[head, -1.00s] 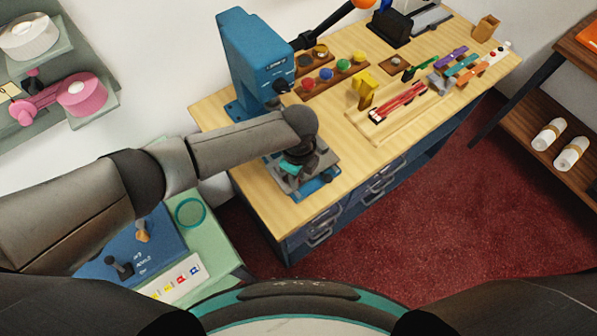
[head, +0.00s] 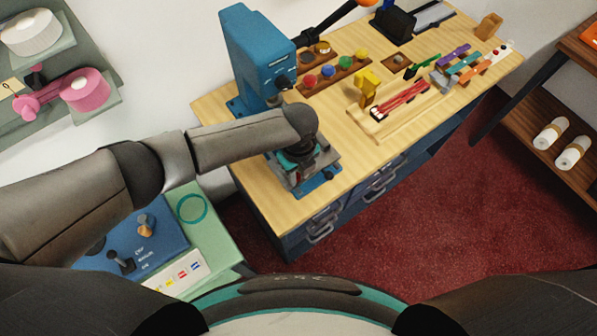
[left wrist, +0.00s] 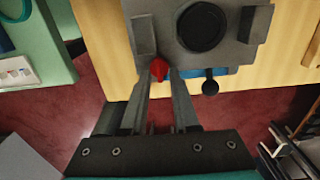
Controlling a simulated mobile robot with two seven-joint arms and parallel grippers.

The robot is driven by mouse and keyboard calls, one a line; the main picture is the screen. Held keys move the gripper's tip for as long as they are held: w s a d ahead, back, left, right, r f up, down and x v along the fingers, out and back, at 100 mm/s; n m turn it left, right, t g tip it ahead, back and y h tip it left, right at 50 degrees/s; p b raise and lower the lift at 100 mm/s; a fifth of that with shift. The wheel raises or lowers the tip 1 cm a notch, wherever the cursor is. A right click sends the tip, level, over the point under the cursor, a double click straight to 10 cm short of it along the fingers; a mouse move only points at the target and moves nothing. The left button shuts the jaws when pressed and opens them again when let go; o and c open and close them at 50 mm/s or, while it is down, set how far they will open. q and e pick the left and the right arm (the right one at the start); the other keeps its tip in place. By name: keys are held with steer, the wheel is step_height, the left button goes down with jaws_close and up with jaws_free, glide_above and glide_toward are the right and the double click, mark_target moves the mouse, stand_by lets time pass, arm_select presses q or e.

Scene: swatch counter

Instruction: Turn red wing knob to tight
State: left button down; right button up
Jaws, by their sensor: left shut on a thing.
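The red wing knob (left wrist: 160,69) sits at the front edge of a grey metal fixture (left wrist: 222,50) in the left wrist view. My left gripper (left wrist: 161,76) is shut on the knob, with one finger on each side of it. In the head view my left gripper (head: 298,160) points down over the fixture on its blue base (head: 318,184), at the near left end of the wooden counter. The knob's pointing direction is hard to read between the fingers. My right gripper is not in view.
A tall blue machine (head: 256,55) stands just behind the fixture. The counter (head: 235,135) also holds a rack of coloured knobs (head: 335,72), a yellow piece (head: 368,88) and a tray with red tools (head: 402,98). A blue panel (head: 150,240) lies at lower left.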

mark_target(299, 178)
arm_select(q)
steer(key=c, duration=0.7)
jaws_free()
steer(key=shift+r, duration=0.15)
step_height(299, 178, up, 15)
steer(key=shift+p, duration=0.5)
